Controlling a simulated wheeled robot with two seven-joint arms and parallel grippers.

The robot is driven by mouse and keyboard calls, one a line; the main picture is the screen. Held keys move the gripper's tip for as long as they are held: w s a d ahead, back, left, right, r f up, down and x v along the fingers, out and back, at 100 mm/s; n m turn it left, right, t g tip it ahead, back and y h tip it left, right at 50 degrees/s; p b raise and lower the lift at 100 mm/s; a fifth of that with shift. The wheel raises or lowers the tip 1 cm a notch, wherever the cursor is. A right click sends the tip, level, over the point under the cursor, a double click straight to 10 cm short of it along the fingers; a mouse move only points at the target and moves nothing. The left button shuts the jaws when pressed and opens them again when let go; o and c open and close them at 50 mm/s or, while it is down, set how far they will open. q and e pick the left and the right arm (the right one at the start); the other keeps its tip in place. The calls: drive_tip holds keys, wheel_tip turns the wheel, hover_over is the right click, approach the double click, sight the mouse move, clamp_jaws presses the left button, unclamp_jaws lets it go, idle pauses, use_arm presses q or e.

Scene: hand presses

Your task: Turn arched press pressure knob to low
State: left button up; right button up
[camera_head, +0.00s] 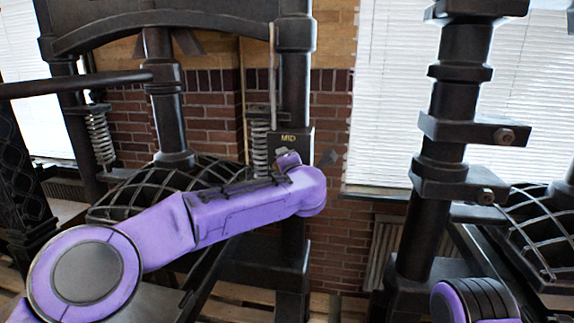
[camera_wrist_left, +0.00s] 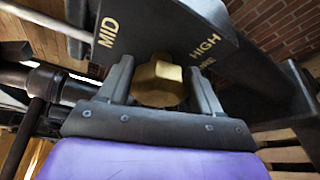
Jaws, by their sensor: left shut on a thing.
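The arched press (camera_head: 170,27) stands on the left in the head view, with a dark curved beam at its top. A dark label box (camera_head: 297,146) reading MID is on its right post. In the left wrist view the dark panel (camera_wrist_left: 175,25) shows MID and HIGH and part of another word. A brass faceted knob (camera_wrist_left: 160,80) sits below these labels. My left gripper (camera_wrist_left: 159,68) is shut on the knob, one finger on each side. My wrist hides the knob in the head view. No low label shows. My right gripper is out of view.
A second dark press (camera_head: 440,140) with brackets stands on the right in the head view. A long dark handle bar (camera_head: 75,84) crosses the left. A brick wall and window blinds (camera_head: 405,70) are behind. A gap lies between the two presses.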

use_arm(q)
drive_tip(key=shift+n+g, duration=0.3)
drive_tip(key=shift+n, duration=0.4)
drive_tip(key=shift+h, duration=0.3)
drive_tip(key=o, duration=1)
drive_tip(key=shift+c, duration=0.2)
drive_tip(key=b+v, duration=0.4)
drive_tip(key=v, duration=0.6)
drive_tip(key=shift+s, duration=0.25)
